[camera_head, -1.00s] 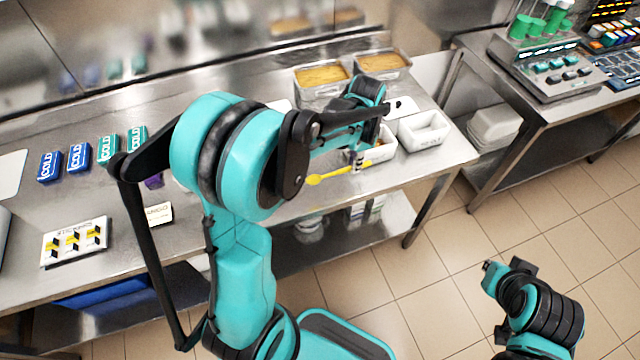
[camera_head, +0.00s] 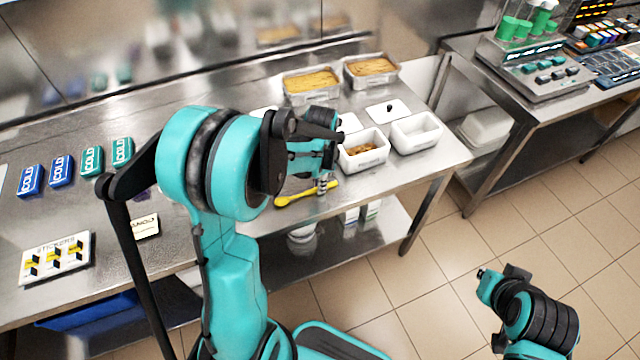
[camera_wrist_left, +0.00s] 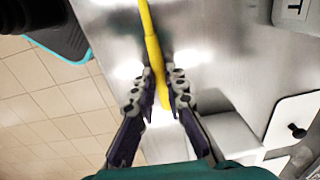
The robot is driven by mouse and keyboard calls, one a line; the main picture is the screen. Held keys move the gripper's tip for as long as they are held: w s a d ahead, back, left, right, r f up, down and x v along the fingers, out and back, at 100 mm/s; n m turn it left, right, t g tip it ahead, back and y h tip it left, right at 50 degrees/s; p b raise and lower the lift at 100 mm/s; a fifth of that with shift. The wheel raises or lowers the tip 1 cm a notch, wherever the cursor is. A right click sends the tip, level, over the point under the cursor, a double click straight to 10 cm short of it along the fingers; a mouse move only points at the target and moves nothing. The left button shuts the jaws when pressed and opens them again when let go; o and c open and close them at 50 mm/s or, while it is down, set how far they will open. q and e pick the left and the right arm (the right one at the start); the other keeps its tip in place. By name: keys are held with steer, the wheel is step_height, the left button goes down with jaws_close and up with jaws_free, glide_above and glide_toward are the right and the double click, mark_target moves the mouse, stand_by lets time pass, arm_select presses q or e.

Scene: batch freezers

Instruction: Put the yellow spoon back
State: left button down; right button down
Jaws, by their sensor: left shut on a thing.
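The yellow spoon (camera_head: 296,198) is in the head view, low above or at the front part of the steel table; the exact gap cannot be told. My left gripper (camera_head: 323,187) is shut on the spoon's handle. In the left wrist view the yellow spoon (camera_wrist_left: 150,40) runs between both fingertips of the left gripper (camera_wrist_left: 157,90). Its far end goes out of the top of that view. My right gripper (camera_head: 484,274) is over the floor at the lower right, with its fingers too small to judge.
A white container with brown contents (camera_head: 363,162) and an empty white container (camera_head: 416,138) stand right of the left gripper. Two steel pans (camera_head: 312,99) of food stand behind. Blue and teal COLD boxes (camera_head: 61,171) and a stickers card (camera_head: 57,262) lie left.

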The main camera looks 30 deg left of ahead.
arm_select(q)
steer(key=shift+f, duration=0.15)
steer(key=c, duration=1.6)
jaws_free()
steer(key=shift+o, duration=0.2)
steer(key=shift+r, duration=0.2)
step_height(320, 180, up, 11)
steer(key=p, duration=0.4)
steer(key=s+d+r+n+t, duration=0.3)
steer(key=s+d+n, duration=0.1)
steer(key=s, duration=0.2)
steer(key=s+d+r+n+t, duration=0.2)
steer(key=s+d+n+t, duration=0.2)
steer(key=s, duration=0.3)
steer(key=shift+s+d+r, duration=0.2)
steer(key=shift+s+r, duration=0.05)
steer(key=shift+r, duration=0.15)
